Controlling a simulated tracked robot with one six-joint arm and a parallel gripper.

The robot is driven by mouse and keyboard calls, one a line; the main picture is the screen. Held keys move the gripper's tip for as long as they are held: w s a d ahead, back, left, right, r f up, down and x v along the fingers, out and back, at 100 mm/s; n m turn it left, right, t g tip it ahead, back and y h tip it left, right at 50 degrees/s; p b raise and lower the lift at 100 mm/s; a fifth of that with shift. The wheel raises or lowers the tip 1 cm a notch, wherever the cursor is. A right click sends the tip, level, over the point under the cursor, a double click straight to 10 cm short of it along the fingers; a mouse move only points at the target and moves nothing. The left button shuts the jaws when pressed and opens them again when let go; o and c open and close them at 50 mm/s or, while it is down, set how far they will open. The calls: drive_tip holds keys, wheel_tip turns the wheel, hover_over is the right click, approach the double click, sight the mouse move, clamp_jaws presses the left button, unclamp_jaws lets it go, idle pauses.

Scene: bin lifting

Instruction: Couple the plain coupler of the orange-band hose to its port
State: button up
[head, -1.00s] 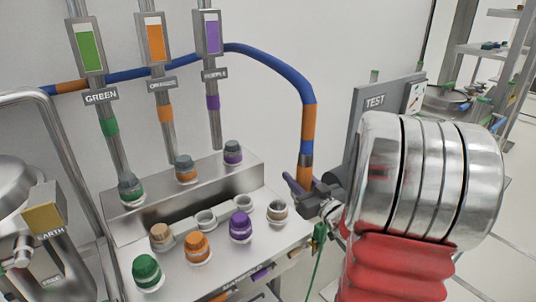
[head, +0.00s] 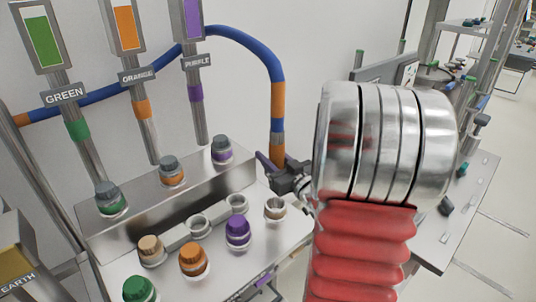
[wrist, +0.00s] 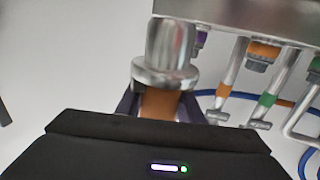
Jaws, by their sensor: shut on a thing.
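The blue hose (head: 262,52) arcs down to an orange band (head: 278,100) and a metal ring. My gripper (head: 278,172) is shut on its orange-banded end, above the right end of the manifold. In the wrist view my gripper (wrist: 162,108) grips the orange band (wrist: 158,103). The plain metal coupler (wrist: 170,45) extends beyond the fingers toward a steel block (wrist: 235,12); I cannot tell whether they touch. In the head view my gripper hides the coupler. An open metal port (head: 275,208) sits just below my gripper. The orange-marked pipe (head: 143,110) ends in a grey-topped fitting (head: 171,170).
The manifold shelf also bears green (head: 139,289), orange (head: 193,259), purple (head: 238,231) and tan (head: 151,249) caps. Two smaller open rings (head: 199,226) stand among them. Labelled pipes rise behind. A bench (head: 458,215) stands at right.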

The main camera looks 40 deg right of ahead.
drive_tip(key=shift+f, duration=0.15)
drive_tip(key=shift+f, duration=2.5)
drive_tip(key=shift+r, duration=0.1)
drive_tip(key=shift+r, duration=0.15)
drive_tip(key=shift+f, duration=1.55)
drive_tip(key=shift+f, duration=0.1)
drive_tip(key=shift+f, duration=1)
drive_tip(key=shift+s+f, duration=0.1)
drive_tip(key=shift+f, duration=1)
